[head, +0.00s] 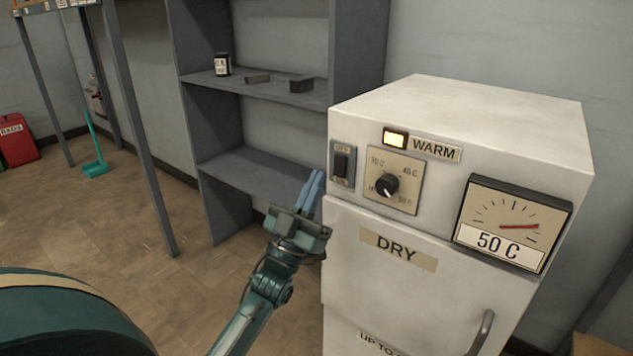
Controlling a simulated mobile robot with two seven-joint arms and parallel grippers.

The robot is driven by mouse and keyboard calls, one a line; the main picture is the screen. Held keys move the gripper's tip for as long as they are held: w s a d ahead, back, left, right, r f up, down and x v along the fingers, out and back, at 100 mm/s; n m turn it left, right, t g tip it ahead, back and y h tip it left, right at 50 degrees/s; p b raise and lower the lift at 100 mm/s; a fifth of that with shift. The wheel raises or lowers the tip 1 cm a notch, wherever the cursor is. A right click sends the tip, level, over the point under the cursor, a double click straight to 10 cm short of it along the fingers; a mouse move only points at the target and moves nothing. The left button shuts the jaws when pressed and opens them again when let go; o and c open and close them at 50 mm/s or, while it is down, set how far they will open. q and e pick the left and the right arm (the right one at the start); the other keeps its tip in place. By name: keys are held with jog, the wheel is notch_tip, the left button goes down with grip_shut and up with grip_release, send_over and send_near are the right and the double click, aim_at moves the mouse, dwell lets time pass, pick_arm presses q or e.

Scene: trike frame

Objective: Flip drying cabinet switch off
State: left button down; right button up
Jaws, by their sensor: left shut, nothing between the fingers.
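The white drying cabinet (460,104) stands at the right in the head view. Its black rocker switch (341,165) sits on a small plate at the front's upper left; the plate's lettering is too small to read surely. The warm lamp (395,139) above glows yellow. My left gripper (317,176) is shut and empty, its blue fingers pointing up just left of the switch plate in the picture. I cannot tell whether the fingertips touch the cabinet. My right gripper is not in view.
A round dial (387,185) sits right of the switch. A gauge (512,222) labelled 50 C is further right. The cabinet's door handle (481,333) sticks out low. A grey shelf unit (250,175) stands behind my gripper. Floor (130,215) is open to the left.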

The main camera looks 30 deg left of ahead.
pick_arm(q)
jog(key=s+v, duration=0.1)
jog(key=v, duration=0.7)
jog(key=shift+s, duration=0.2)
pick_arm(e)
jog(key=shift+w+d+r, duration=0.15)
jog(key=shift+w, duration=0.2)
pick_arm(q)
jog(key=shift+a, duration=0.1)
